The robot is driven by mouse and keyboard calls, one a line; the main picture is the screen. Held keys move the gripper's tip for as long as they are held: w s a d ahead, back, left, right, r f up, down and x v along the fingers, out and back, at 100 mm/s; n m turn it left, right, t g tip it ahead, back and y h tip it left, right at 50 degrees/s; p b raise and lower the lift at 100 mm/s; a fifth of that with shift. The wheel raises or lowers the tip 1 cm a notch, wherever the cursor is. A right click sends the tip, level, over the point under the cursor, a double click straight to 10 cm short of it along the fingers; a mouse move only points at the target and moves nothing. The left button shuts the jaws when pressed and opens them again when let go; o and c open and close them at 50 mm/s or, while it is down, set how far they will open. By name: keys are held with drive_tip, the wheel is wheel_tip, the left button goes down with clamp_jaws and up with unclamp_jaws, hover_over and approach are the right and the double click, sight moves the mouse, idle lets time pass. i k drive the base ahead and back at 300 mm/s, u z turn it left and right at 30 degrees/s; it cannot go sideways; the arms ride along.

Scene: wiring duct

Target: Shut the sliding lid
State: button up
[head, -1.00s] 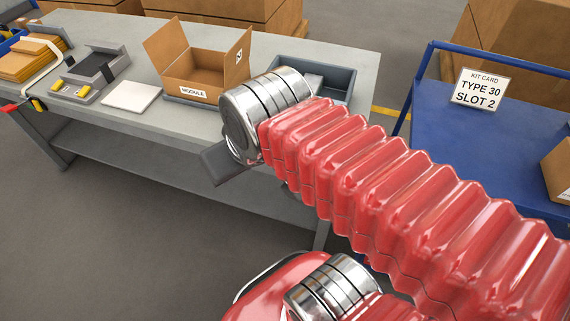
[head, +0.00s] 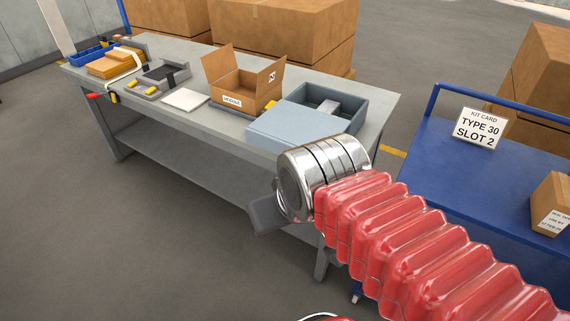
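The sliding lid (head: 300,127) is a flat light-blue panel at the right end of the grey workbench. It lies toward the near side of a blue-grey open box (head: 352,101). The box's far part is uncovered, and a light grey piece shows inside. My gripper (head: 266,215) shows only as a dark grey part below my shiny wrist, low in front of the bench's near edge in the picture. My wrist overlaps the lid's near right corner in the picture; I cannot tell any contact. The fingertips are hidden, so their opening does not show.
An open carton (head: 240,95) marked MODULE stands just left of the lid. Left of it are a white pad (head: 186,100), a grey fixture (head: 160,78) and a blue bin (head: 92,53). A blue cart (head: 440,165) with a kit card (head: 480,128) stands at right.

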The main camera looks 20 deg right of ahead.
sight(286, 125)
drive_tip(key=k, duration=0.15)
drive_tip(key=z, duration=0.45)
drive_tip(key=i, duration=1)
drive_tip(key=u, duration=0.05)
drive_tip(key=k, duration=0.5)
drive_tip(key=z, duration=1.2)
